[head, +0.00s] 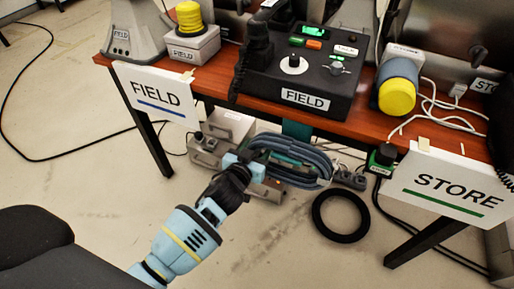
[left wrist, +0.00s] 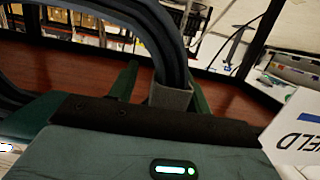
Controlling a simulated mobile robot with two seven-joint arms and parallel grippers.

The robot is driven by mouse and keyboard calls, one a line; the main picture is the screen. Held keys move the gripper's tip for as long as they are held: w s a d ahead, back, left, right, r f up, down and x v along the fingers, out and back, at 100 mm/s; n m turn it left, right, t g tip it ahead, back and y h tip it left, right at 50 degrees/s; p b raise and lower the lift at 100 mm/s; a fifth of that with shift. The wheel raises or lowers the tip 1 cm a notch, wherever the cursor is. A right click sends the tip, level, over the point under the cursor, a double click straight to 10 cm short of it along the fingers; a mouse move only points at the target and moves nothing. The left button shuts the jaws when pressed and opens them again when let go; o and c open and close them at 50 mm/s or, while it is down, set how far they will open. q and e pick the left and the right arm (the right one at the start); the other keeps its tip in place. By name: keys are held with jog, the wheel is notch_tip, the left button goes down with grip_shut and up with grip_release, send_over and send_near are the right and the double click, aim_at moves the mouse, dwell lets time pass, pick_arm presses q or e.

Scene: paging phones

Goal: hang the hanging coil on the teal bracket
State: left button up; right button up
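The hanging coil (head: 318,168) is a grey-blue bundle of looped cable below the table's front edge. It also shows close up in the left wrist view (left wrist: 176,45), with a grey wrap (left wrist: 170,97) round the strands. The teal bracket (head: 297,130) is under the table edge, just above and behind the coil; its lower part is partly hidden by the coil. My left gripper (head: 247,159) is at the coil's left end. In the left wrist view its fingers (left wrist: 165,90) stand on either side of the wrap, and it appears shut on it. My right gripper is not in view.
The wooden table (head: 210,82) carries a black FIELD console (head: 305,75) and a yellow-capped blue cylinder (head: 397,88). FIELD (head: 157,95) and STORE (head: 445,183) signs hang at its front. A black ring (head: 341,237) and grey boxes (head: 228,125) lie on the floor below.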

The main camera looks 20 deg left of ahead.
pick_arm(q)
jog(key=shift+s, duration=0.1)
jog(key=shift+s, duration=0.2)
jog(key=p+v, duration=0.2)
jog(key=v, duration=0.5)
jog(key=shift+s+r, duration=0.15)
